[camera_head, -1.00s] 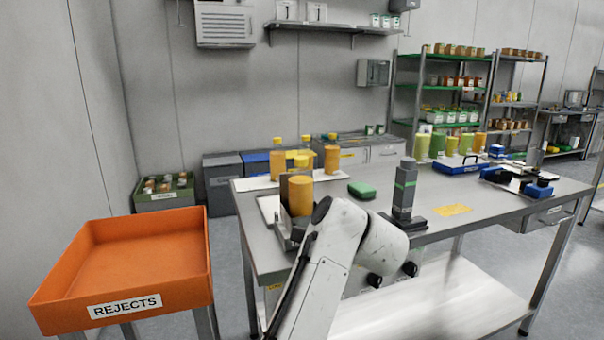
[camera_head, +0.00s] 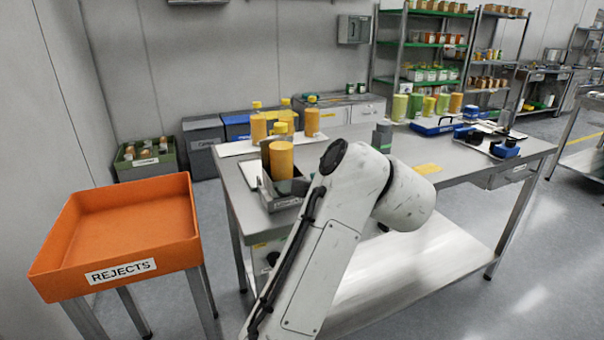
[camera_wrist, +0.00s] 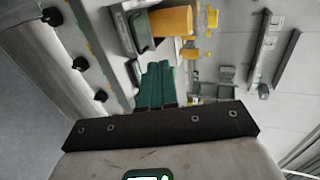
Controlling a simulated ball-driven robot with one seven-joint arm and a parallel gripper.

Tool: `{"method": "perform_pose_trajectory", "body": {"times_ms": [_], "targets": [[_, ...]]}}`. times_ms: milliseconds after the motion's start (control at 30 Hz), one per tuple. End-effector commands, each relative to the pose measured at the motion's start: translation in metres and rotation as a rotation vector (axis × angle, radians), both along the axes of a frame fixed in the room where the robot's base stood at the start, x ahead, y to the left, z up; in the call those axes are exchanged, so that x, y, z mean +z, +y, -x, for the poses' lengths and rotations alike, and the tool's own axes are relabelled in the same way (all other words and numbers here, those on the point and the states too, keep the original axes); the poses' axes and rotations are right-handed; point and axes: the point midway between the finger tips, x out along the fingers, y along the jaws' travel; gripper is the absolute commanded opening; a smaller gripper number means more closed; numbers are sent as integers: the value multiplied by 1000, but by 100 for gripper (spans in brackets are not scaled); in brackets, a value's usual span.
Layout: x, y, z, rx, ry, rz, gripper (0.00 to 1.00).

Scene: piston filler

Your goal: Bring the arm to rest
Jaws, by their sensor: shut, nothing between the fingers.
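My white arm (camera_head: 340,230) rises from the bottom of the head view and bends at an elbow in front of the steel table. My gripper is hidden there behind the arm. In the wrist view my gripper (camera_wrist: 158,68) shows as two teal fingers side by side, shut and empty. Beyond the fingertips, an orange bottle (camera_wrist: 172,20) lies in view, apart from them. The table's front edge with black knobs (camera_wrist: 51,16) runs along the left.
An orange REJECTS tray (camera_head: 125,225) stands left of the table (camera_head: 235,200). A grey box (camera_head: 285,195) with orange bottles (camera_head: 281,158) is near the table's left front corner, close to my arm. Floor at right is clear.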

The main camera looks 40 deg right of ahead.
Motion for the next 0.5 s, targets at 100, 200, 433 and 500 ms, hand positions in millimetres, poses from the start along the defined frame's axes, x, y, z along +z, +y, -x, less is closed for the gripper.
{"method": "perform_pose_trajectory", "body": {"times_ms": [100,200,433,500], "targets": [[1,1,3,0,-1,0,0],[1,1,3,0,0,0,0],[3,-4,6,27,44,96,0],[2,-6,9,62,91,187,0]]}}
